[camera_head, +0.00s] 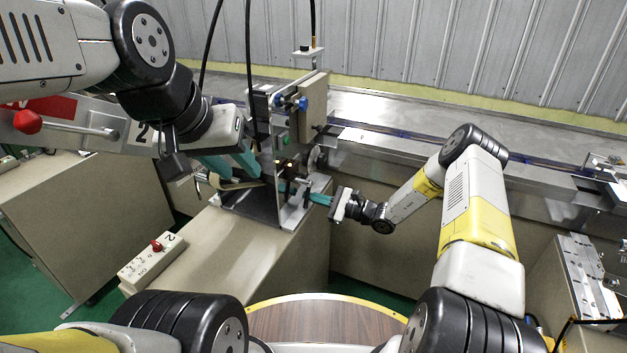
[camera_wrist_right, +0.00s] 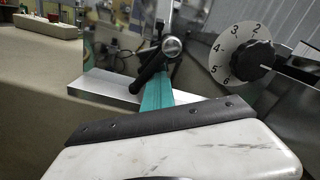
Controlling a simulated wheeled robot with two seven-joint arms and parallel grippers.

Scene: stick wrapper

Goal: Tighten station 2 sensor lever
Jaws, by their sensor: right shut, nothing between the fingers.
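The station 2 machine (camera_head: 268,205) stands on the bench in the middle of the head view. In the right wrist view, a black lever (camera_wrist_right: 150,68) with a round silver end (camera_wrist_right: 172,47) sits on it. My right gripper (camera_head: 320,199) is at the machine's right side. Its teal fingers (camera_wrist_right: 157,92) are shut and empty, with the tips right at the lever; I cannot tell whether they touch. A numbered dial with a black knob (camera_wrist_right: 243,61) is to the right of the lever. My left gripper (camera_head: 240,163) is at the machine's left side, its teal fingers apart.
A conveyor (camera_head: 430,115) runs behind the machine. Cables hang above it. A round wooden-topped surface (camera_head: 325,318) is in front of me.

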